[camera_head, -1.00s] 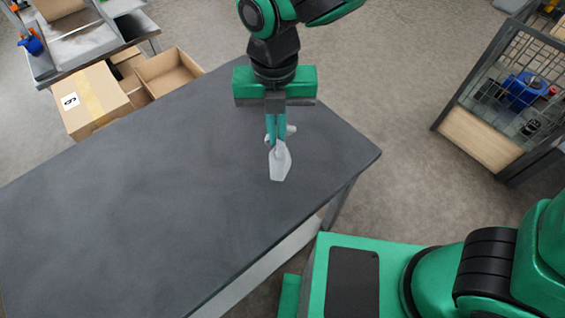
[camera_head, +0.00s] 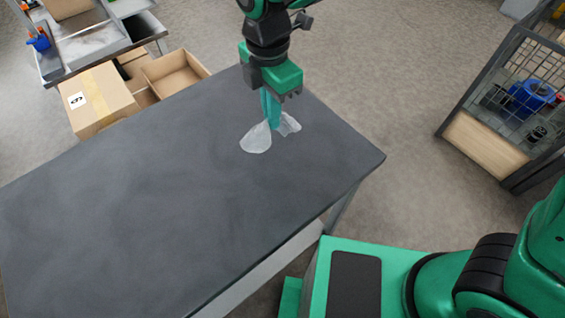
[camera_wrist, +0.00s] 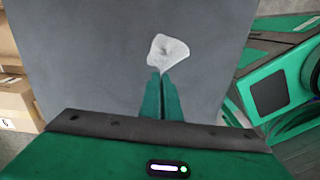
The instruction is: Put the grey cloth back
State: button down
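The grey cloth (camera_head: 257,139) is pale and thin, and bunches at my fingertips over the dark table (camera_head: 130,200), near its right end. One part spreads to the left of the fingers and a smaller part to the right. My gripper (camera_head: 271,125) points down and is shut on the cloth. In the wrist view my fingers (camera_wrist: 162,76) are together, with the cloth (camera_wrist: 168,54) just beyond their tips. I cannot tell whether the cloth's lower edge touches the table.
The rest of the tabletop is bare. Cardboard boxes (camera_head: 100,97) stand beyond its far left edge, by a metal workbench (camera_head: 105,44). A mesh cage (camera_head: 490,125) holding blue and dark items stands on the right, across open floor.

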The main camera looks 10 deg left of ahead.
jog(key=f+m, duration=0.4)
jog(key=s+f+m, duration=0.1)
jog(key=f+m, duration=0.1)
jog(key=shift+d, duration=0.35)
jog(key=s+d, duration=0.1)
jog(key=s, duration=0.1)
jog(key=s+d+f, duration=0.1)
jog(key=s+d, duration=0.1)
jog(key=s, duration=0.1)
jog(key=s+d+f, duration=0.1)
jog(key=s, duration=0.1)
jog(key=shift+s+d+f, duration=0.2)
jog(key=shift+d, duration=0.05)
jog(key=c, duration=1.6)
grip_release()
jog(key=shift+o, duration=0.2)
